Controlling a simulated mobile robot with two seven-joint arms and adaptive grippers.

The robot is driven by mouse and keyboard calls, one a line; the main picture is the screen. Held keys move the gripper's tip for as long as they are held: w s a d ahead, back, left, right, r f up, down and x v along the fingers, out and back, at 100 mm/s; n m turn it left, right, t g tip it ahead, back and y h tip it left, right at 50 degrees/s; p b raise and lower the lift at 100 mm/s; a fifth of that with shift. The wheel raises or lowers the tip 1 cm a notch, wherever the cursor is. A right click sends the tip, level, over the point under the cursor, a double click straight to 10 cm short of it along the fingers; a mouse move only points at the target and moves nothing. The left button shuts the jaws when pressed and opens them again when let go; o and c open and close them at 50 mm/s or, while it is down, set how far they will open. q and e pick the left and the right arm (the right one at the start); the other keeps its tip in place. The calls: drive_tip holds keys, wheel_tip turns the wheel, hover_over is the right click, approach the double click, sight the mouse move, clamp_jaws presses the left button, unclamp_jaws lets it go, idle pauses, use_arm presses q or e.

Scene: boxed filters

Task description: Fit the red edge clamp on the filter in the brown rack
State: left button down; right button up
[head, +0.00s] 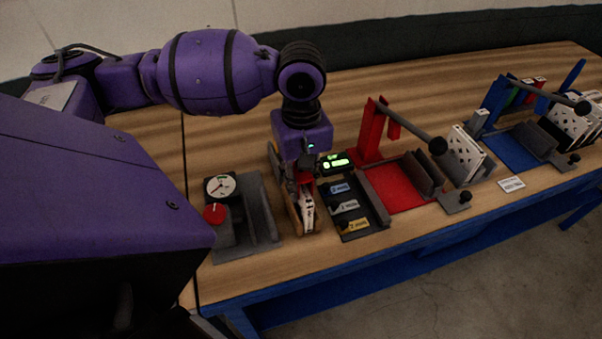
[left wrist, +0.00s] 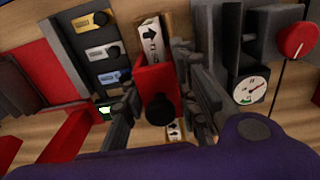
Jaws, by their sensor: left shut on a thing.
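The red edge clamp (left wrist: 150,84) is a red block with a black round knob. It sits between the fingers of my left gripper (head: 305,168), which is shut on it. In the left wrist view the clamp lies across the white filter (left wrist: 152,42), whose black-arrowed ends show on both sides of it. The filter stands in the narrow brown rack (head: 285,200), and its white edge also shows in the head view (head: 307,210). I cannot tell whether the clamp is seated on the filter or just above it. My right gripper is not in view.
Left of the rack is a grey fixture with a gauge (head: 220,186) and red knob (head: 214,213). Right of it is a dark panel (head: 352,225) with coloured labels and a lit green display (head: 337,163). Farther right stand a red press (head: 370,135) and a blue station (head: 512,150).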

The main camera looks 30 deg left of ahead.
use_arm(q)
drive_tip(key=shift+f, duration=1.75)
drive_tip(key=c, duration=1.3)
unclamp_jaws()
wheel_tip(320, 180, up, 12)
drive_tip(key=shift+r, duration=0.1)
wheel_tip(320, 180, up, 7)
idle(0.8)
